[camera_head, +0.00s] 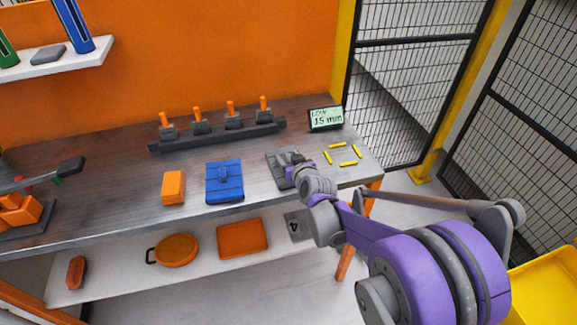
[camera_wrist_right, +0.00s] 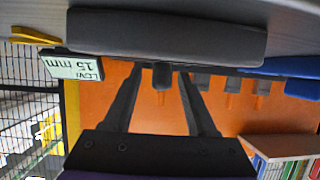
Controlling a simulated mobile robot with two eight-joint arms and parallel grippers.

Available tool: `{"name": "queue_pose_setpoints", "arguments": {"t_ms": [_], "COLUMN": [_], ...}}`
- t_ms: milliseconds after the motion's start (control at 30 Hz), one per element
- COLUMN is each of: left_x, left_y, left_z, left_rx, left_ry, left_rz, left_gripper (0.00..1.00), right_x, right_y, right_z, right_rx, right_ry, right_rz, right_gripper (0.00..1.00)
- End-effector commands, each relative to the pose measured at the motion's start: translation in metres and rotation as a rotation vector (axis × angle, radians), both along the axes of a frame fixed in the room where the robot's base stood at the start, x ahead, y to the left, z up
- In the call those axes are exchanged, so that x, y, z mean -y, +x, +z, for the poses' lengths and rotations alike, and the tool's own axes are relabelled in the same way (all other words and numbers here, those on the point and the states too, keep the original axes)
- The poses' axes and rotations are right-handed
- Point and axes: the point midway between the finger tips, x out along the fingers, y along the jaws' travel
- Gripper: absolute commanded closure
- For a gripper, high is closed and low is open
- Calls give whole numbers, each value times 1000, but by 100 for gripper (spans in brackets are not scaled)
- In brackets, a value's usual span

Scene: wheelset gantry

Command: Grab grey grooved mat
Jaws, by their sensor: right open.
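The grey grooved mat (camera_head: 275,170) lies on the workbench, right of the blue case, in the head view. My right gripper (camera_head: 292,160) is at its right part and covers some of it. In the right wrist view, which is upside down, a wide grey slab, which looks like the mat (camera_wrist_right: 165,38), spans the top. My right gripper (camera_wrist_right: 160,75) has its two fingers apart, with the tips close to the slab's edge. I cannot tell whether they touch it. The grooves are not clear.
The blue case (camera_head: 224,182) and an orange block (camera_head: 173,187) lie left of the mat. Yellow sticks (camera_head: 342,156) lie to its right. Behind stand a small display (camera_head: 325,118) and a dark rack (camera_head: 218,136) with orange-handled pieces. A lower shelf (camera_head: 120,280) holds orange items.

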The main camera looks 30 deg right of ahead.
Motion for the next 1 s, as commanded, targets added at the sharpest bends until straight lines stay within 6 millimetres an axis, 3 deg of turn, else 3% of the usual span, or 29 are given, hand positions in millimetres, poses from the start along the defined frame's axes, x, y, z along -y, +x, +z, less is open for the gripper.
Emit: {"name": "queue_pose_setpoints", "arguments": {"t_ms": [100,400,833,1000], "left_x": [0,0,0,0], "left_y": [0,0,0,1], "left_z": [0,0,0,5], "left_rx": [0,0,0,2], "left_ry": [0,0,0,0], "left_rz": [0,0,0,0], "left_gripper": [50,50,50,50], "right_x": [0,0,0,0], "right_y": [0,0,0,-1], "right_z": [0,0,2,22], "right_rx": [0,0,0,0], "right_ry": [0,0,0,1], "right_rz": [0,0,0,0], "right_gripper": [44,98,100,100]}}
